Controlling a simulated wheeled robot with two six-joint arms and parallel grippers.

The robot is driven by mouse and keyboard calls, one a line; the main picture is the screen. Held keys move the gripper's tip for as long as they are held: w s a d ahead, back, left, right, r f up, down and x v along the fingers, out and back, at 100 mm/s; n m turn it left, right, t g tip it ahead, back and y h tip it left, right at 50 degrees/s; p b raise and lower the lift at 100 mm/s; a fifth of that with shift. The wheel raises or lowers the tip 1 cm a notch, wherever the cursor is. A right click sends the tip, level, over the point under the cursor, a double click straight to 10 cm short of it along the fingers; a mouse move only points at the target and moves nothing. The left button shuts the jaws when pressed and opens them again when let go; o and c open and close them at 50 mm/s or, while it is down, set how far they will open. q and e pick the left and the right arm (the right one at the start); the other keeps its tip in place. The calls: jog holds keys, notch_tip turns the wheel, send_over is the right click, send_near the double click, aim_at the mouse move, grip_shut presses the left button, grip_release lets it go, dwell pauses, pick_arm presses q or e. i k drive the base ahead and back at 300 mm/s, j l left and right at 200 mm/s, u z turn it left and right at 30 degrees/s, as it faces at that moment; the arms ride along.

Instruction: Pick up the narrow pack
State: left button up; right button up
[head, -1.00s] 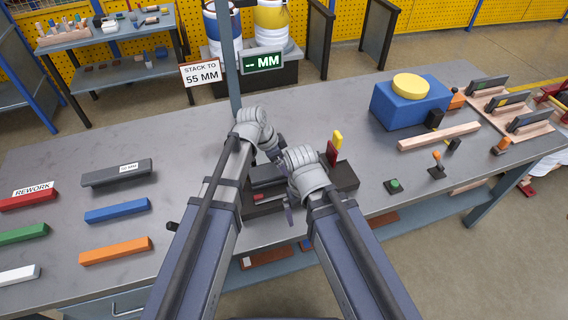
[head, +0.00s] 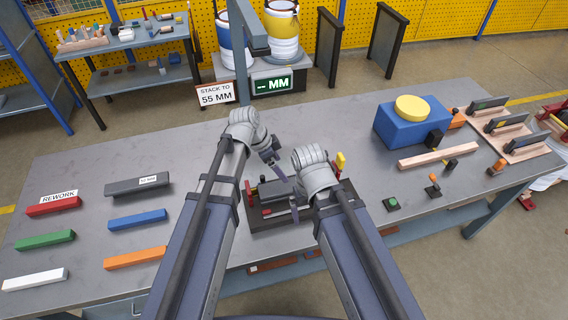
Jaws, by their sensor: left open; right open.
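I cannot tell for sure which thing is the narrow pack. A dark fixture (head: 262,222) stands mid-table with a dark grey block (head: 273,191) in it, partly hidden by my arms. My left gripper (head: 275,167) is open above the fixture's back left part. My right gripper (head: 297,190) is open and points down over the fixture's middle; its fingers are mostly hidden by its wrist. Neither visibly holds anything. At the left lie red (head: 53,206), green (head: 45,240), white (head: 35,279), blue (head: 138,219) and orange (head: 134,258) bars and a labelled dark grey bar (head: 125,188).
A blue block with a yellow disc (head: 411,108) stands at the back right beside a pale wooden bar (head: 438,147). Racks with dark plates (head: 500,124) lie farther right. A green button (head: 393,203) is near the front.

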aim_at(115, 188)
jog(key=u, duration=1.45)
jog(key=z, duration=1.5)
jog(key=u, duration=1.5)
jog(key=j, duration=0.1)
jog(key=i, duration=0.05)
